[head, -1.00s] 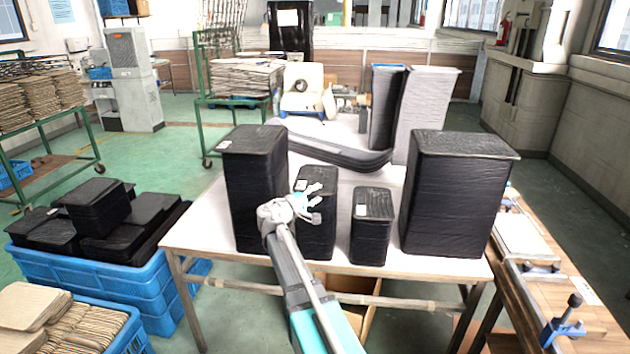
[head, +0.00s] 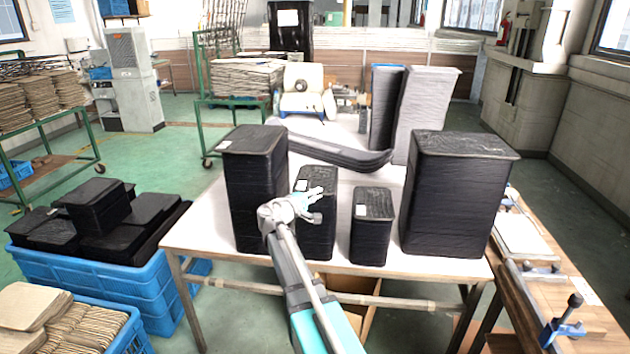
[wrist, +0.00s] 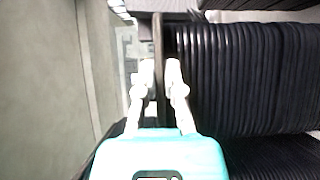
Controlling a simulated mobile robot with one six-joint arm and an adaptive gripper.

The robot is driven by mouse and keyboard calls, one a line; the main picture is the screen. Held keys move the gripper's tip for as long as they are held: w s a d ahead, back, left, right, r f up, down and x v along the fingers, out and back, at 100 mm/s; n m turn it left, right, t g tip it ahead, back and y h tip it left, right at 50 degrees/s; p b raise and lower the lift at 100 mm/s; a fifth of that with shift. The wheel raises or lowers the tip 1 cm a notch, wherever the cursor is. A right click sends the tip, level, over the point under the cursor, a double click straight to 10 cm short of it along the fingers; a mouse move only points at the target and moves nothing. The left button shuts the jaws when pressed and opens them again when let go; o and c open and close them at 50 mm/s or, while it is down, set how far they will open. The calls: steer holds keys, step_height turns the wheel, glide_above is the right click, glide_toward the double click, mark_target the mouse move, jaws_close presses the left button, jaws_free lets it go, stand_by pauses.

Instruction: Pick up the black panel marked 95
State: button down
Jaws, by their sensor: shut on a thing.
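My gripper (head: 318,204) is at the top of the second black stack (head: 317,230) from the left on the table. In the wrist view my gripper (wrist: 160,72) has its two light fingers on either side of the thin dark edge of a black panel (wrist: 158,35), shut on it. The other black stacks are a tall one (head: 255,195) at left, a short one (head: 371,235) and a wide one (head: 455,200) at right. Small white labels show on some tops; the number 95 cannot be read. My arm and gripper hide part of the second stack.
The white table (head: 200,235) also holds a long curved black stack (head: 335,152) and tall dark and grey stacks (head: 425,115) behind. Blue crates (head: 110,275) stand at left, a wooden bench (head: 560,285) at right. The wrist view shows a ribbed black stack (wrist: 245,80) close at right.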

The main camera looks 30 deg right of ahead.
steer(key=shift+r, duration=0.2)
stand_by(0.3)
step_height(320, 180, up, 3)
steer(key=p, duration=0.3)
steer(key=s+a+r+p, duration=0.5)
steer(key=s+r+p, duration=0.4)
steer(key=s, duration=0.3)
steer(key=shift+s+a+r+p, duration=0.3)
steer(key=shift+s+a+p, duration=0.1)
steer(key=shift+p, duration=0.15)
